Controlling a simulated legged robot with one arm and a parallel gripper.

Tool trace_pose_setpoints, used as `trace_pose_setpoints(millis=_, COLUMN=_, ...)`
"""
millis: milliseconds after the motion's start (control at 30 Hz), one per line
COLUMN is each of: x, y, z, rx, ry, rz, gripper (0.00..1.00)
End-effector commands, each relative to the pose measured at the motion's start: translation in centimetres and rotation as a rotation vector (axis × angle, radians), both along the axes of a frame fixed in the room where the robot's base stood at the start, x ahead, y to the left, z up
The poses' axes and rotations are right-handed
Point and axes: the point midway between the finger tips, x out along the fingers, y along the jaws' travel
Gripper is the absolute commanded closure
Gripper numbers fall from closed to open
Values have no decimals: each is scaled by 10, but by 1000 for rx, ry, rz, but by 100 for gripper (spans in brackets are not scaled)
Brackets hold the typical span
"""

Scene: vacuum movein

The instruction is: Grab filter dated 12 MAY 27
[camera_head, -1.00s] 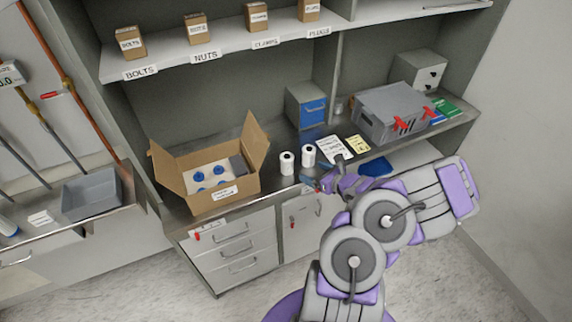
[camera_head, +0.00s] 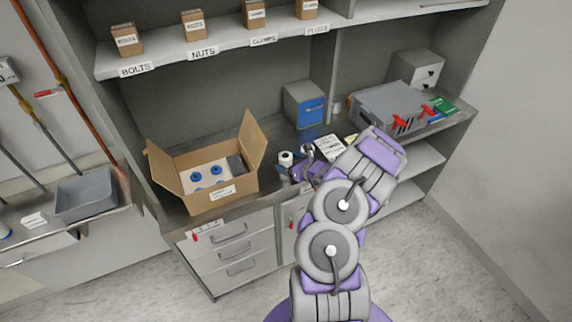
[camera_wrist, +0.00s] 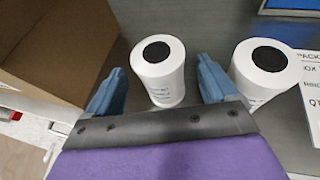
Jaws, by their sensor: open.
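Two white cylindrical filters with dark round tops stand upright on the metal counter. In the wrist view the left filter (camera_wrist: 160,72) is between and just beyond my gripper's blue fingertips, and the right filter (camera_wrist: 262,72) stands outside the right finger. My gripper (camera_wrist: 160,88) is open and empty. In the head view the left filter (camera_head: 286,158) shows beside my gripper (camera_head: 295,165), and the arm hides part of this area. Small print shows on both filters, but I cannot read any date.
An open cardboard box (camera_head: 163,178) with blue-capped items stands to the left. A blue-fronted cabinet (camera_head: 306,106) is behind. A grey case (camera_head: 385,103) with red latches is at the right. A paper sheet (camera_wrist: 312,85) lies right of the filters.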

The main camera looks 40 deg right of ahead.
Motion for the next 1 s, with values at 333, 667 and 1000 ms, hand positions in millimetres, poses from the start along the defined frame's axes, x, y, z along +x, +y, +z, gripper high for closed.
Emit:
trace_pose_setpoints(millis=333, x=25, y=-4, z=-10, rx=1, ry=-4, rz=0, gripper=14)
trace_pose_setpoints(millis=667, x=24, y=-2, z=-10, rx=1, ry=-3, rz=-1, gripper=30)
trace_pose_setpoints(millis=1000, x=24, y=-2, z=-10, rx=1, ry=-3, rz=-1, gripper=63)
